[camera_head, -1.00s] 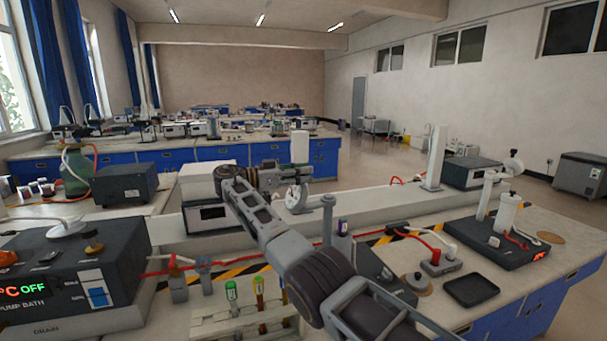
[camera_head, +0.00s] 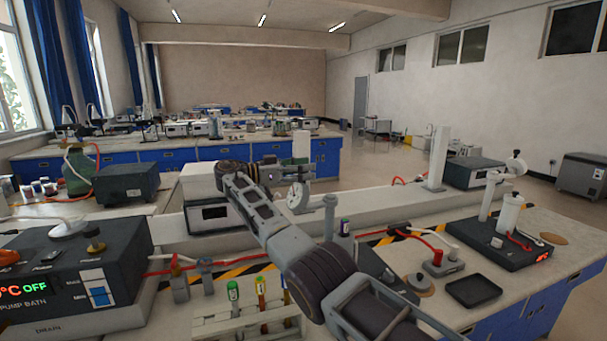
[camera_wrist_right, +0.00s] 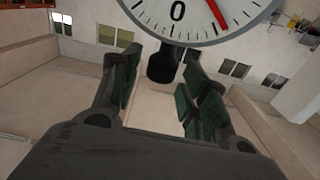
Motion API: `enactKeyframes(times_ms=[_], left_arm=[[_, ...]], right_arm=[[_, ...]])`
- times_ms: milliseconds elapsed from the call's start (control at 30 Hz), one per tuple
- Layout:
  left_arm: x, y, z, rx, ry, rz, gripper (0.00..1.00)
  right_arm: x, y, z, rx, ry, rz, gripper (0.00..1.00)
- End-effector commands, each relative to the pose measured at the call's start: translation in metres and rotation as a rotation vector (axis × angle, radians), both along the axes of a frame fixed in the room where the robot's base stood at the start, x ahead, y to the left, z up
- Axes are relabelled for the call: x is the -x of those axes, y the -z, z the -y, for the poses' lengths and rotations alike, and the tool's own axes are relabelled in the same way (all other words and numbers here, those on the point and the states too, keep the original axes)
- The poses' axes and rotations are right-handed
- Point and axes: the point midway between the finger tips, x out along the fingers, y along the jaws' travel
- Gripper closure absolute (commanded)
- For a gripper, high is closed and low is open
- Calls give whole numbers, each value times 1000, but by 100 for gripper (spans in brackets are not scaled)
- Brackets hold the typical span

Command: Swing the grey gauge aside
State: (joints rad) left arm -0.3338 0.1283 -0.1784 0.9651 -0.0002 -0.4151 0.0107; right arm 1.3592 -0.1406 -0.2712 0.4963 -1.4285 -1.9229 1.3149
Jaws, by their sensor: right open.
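The grey gauge (camera_head: 299,197) has a round pale dial and stands on the long white bench ledge. In the right wrist view its dial (camera_wrist_right: 195,14) fills the top edge, with a red needle and a "0" mark. A short dark cylindrical part (camera_wrist_right: 162,66) sits below the dial, between the fingers in the picture. My right gripper (camera_head: 290,172) is at the gauge's upper part, partly covering it. In the wrist view my right gripper (camera_wrist_right: 160,80) has its dark green pads spread apart. I cannot tell whether a finger touches the gauge. My left gripper is out of view.
A white-topped box (camera_head: 207,217) stands left of the gauge. A grey post (camera_head: 329,215) stands close on its right. A test-tube rack (camera_head: 240,322) and pump bath (camera_head: 75,275) are in front. A white column (camera_head: 439,157) rises further right.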

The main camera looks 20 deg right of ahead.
Motion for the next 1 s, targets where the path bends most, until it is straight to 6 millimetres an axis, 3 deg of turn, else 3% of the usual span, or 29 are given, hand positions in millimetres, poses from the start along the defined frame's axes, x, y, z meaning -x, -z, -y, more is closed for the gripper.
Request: enactKeyframes(times_ms=[600,1000], left_arm=[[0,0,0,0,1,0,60],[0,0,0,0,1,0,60]], right_arm=[[0,-63,0,0,0,0,55],[-1,-83,-1,0,-1,-1,55]])
